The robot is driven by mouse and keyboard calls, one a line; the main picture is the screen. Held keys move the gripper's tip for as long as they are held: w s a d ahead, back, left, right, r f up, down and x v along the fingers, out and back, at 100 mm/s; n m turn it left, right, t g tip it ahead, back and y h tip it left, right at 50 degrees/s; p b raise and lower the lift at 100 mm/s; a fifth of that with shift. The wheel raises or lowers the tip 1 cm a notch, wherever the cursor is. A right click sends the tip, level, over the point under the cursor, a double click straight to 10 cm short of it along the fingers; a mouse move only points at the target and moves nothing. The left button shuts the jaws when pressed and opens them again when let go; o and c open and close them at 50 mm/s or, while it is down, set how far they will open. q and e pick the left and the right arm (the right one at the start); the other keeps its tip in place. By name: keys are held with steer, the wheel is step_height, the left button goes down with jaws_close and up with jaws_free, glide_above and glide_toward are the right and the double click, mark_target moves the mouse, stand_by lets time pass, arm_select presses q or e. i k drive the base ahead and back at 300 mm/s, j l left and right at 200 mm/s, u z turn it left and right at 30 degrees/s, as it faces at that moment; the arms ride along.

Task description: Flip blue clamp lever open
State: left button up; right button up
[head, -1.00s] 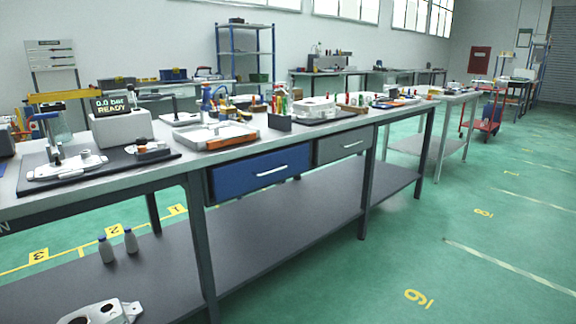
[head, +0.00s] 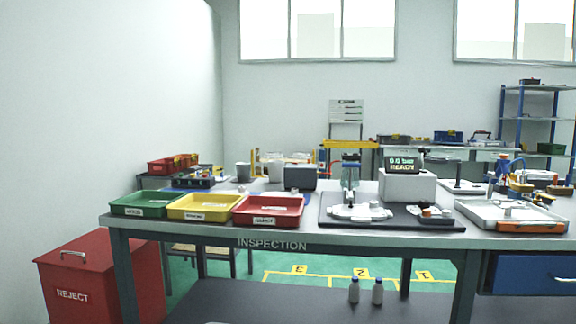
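A toggle clamp (head: 349,190) stands on a black mat (head: 440,224) on the inspection bench, beside a light metal casting (head: 366,212). Neither of my grippers is in view.
A grey box with a display reading READY (head: 408,185) stands right of the clamp. Green (head: 139,211), yellow (head: 190,215) and red (head: 268,220) trays line the bench's left. A red reject bin (head: 90,285) stands on the floor at left. Blue drawer (head: 535,275) at right.

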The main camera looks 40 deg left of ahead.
mark_target(350, 164)
steer(key=u, duration=0.8)
